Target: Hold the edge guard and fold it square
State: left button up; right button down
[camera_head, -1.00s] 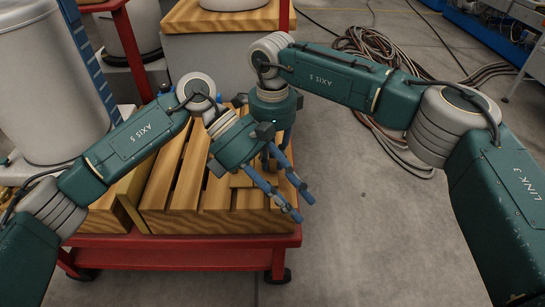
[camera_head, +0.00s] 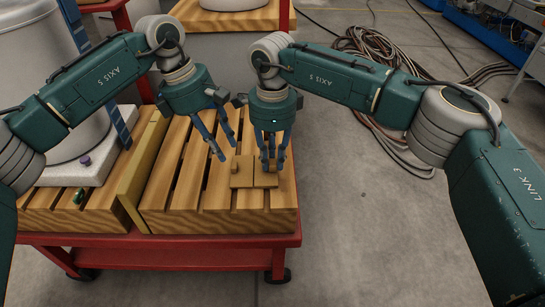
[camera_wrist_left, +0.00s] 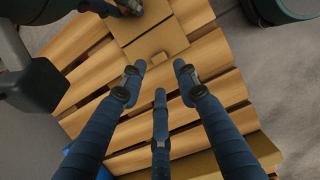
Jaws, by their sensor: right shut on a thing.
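The edge guard (camera_head: 241,181) is a flat tan cardboard piece on the wooden slats, with a crease across it and a small tab on its left part. It also shows at the top of the left wrist view (camera_wrist_left: 155,44), lying mostly flat. My right gripper (camera_head: 272,168) points down and is shut on the guard's right part; its fingers hide some of it. My left gripper (camera_head: 228,150) is open and empty, just left of and above the guard. Its spread fingers (camera_wrist_left: 160,80) show in the left wrist view, apart from the guard.
The slatted pallet (camera_head: 175,180) lies on a red cart (camera_head: 200,252), with a tan board (camera_head: 136,190) standing along its left part. A large grey-white tank (camera_head: 45,100) stands at the left. Cables (camera_head: 385,60) lie on the floor at the back right.

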aim_at(232, 164)
pick_arm(q)
jog(key=shift+x, duration=3.05)
jog(key=c, duration=0.5)
jog(key=shift+r, duration=0.1)
